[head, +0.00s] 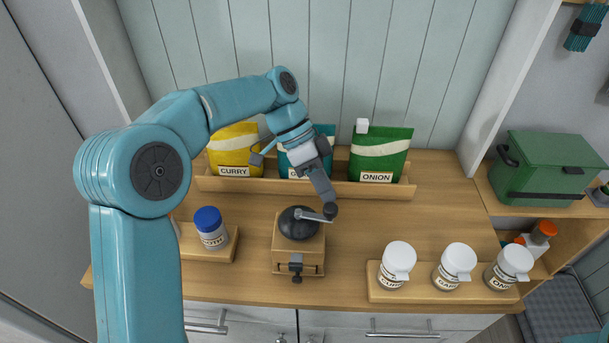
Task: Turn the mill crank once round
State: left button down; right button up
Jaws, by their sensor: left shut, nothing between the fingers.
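The mill stands on the wooden counter near the middle of the head view. It has a square wooden body (298,256) with a small drawer in front and a dark domed top (296,224). My right gripper is not in view.
Behind the mill, a wooden rack (392,189) holds yellow, teal and green packets. A blue-capped jar (210,228) stands on a stand at left. Several white-capped jars stand on a wooden stand (383,290) at right. A green box (548,165) sits on the right shelf.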

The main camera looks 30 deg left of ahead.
pick_arm(q)
jog(key=p+v, duration=0.4)
jog(key=v, duration=1.2)
jog(key=shift+r, duration=0.1)
